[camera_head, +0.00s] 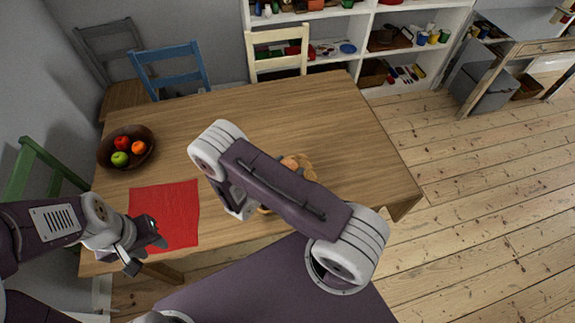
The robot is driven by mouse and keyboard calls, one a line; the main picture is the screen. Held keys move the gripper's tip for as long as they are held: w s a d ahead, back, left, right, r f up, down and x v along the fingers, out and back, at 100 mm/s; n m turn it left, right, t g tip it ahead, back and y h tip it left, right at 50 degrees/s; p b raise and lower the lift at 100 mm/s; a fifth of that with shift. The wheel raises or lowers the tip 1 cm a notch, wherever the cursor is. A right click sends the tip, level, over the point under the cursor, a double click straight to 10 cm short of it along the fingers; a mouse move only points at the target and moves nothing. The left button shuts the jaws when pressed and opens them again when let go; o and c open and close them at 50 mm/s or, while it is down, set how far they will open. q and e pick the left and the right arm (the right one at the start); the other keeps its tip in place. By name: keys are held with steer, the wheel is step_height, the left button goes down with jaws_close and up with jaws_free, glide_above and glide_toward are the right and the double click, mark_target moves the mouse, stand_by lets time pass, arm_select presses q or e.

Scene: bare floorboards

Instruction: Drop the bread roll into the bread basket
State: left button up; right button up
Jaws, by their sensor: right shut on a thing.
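A tan basket (310,171) stands on the wooden table, mostly hidden behind my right arm. An orange-brown rounded piece, perhaps bread, shows at its upper edge. Another small orange-brown patch shows below my arm; I cannot tell whether it is the basket or the roll. My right gripper (243,207) is low over the table beside the basket, largely covered by its own arm. It is shut on the bread roll, which I cannot clearly make out. My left gripper (148,249) is open and empty over the near left of the table, by the red placemat (170,205).
A dark bowl (105,152) with apples and an orange stands at the table's left. The wooden table (330,112) is clear at the back and right. Blue (170,53), cream (278,36), grey and green chairs surround it. White shelves (365,35) stand behind.

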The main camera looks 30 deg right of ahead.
steer(key=shift+d+f+b, duration=0.1)
steer(key=shift+f+b, duration=0.2)
steer(key=shift+f, duration=0.6)
arm_select(q)
steer(key=shift+f, duration=0.65)
arm_select(e)
steer(key=shift+r, duration=0.1)
steer(key=o, duration=1.2)
steer(key=shift+c, duration=0.2)
steer(key=shift+o, duration=1.2)
steer(key=shift+a, duration=0.35)
arm_select(q)
steer(key=shift+f+b, duration=0.75)
steer(key=shift+f, duration=0.1)
arm_select(e)
steer(key=v, duration=0.8)
steer(key=shift+s, duration=0.25)
